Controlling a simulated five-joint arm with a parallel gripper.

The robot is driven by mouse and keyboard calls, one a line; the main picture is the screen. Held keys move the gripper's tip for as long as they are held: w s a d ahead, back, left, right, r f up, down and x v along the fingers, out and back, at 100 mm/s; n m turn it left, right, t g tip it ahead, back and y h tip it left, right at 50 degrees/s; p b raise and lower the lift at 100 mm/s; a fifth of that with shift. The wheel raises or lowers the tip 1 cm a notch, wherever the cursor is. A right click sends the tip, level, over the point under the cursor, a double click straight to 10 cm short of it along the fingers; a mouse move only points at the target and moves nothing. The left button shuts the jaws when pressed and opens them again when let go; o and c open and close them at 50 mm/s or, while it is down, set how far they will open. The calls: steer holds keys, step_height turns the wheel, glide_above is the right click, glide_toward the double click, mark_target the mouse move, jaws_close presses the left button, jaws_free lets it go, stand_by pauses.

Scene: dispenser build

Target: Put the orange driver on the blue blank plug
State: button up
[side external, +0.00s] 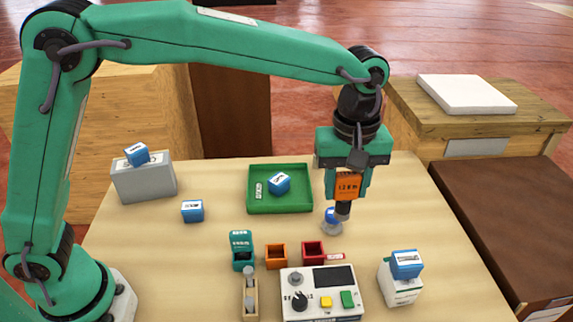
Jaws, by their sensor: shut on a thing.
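The orange driver (348,186) is upright between the jaws of my gripper (347,190), which is shut on it. Its orange body carries dark lettering, and its dark tip points down. The blue blank plug (331,214) is small, blue on top and pale below, and stands on the table right of the green tray. The driver's tip is just over the plug's right side and partly covers it in this view. I cannot tell whether the two touch.
A green tray (280,208) holds a blue block. Other blue blocks are on a grey box (144,182), the table and a white box (400,290). Small orange (276,257) and red (313,253) bins and a control panel (320,295) stand in front. Free table lies right of the plug.

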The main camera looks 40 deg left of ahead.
steer(key=shift+w+a+f, duration=1.1)
steer(key=shift+w+f, duration=0.4)
steer(key=shift+f, duration=0.3)
steer(key=shift+w+a+f, duration=1.05)
steer(key=shift+w+f, duration=0.5)
steer(key=shift+f, duration=0.25)
steer(key=shift+w+a+f, duration=1.1)
steer(key=shift+w+f, duration=0.4)
steer(key=shift+f, duration=0.3)
steer(key=shift+f, duration=0.1)
steer(key=o, duration=1.1)
steer(key=shift+c, duration=0.2)
step_height(320, 180, up, 12)
